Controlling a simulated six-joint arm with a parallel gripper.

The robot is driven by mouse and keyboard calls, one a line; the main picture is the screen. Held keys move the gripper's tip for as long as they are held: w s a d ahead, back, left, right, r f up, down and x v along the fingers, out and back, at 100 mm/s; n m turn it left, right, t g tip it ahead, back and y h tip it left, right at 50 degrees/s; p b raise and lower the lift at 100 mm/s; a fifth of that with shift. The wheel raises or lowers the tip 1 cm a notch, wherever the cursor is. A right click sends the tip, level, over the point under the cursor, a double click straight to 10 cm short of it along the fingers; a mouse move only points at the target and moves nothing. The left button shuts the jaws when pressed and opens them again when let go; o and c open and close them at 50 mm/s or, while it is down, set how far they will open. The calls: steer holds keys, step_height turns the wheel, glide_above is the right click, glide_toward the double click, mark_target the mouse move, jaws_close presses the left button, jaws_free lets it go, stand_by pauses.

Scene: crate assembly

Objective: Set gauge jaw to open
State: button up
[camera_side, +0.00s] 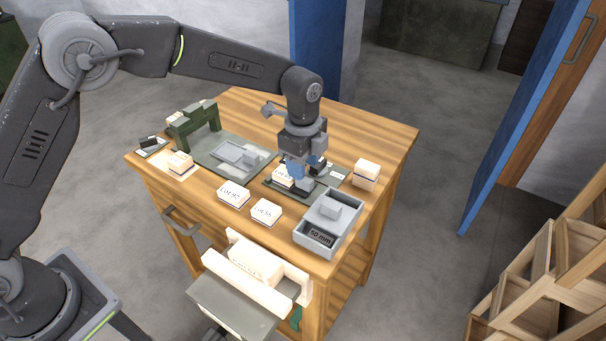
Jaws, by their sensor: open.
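My gripper (296,182) points down over the dark green plate (274,193) at the right middle of the wooden bench. Its jaws are open, with a blue part at the wrist above them. A cream labelled block (282,178) lies close by the gripper, partly hidden by it; I cannot tell if they touch. Dark and grey pieces near the fingertips are too small to make out. I cannot tell which part is the gauge jaw.
A green arch-shaped frame (195,120) stands at the back left beside a green plate with a grey tray (240,155). Cream blocks (233,193) lie along the front, another (366,174) at right. The back right bench top is bare.

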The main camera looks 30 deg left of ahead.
mark_target(303, 183)
steer(key=shift+f, duration=1.85)
steer(key=shift+c, duration=0.3)
jaws_close()
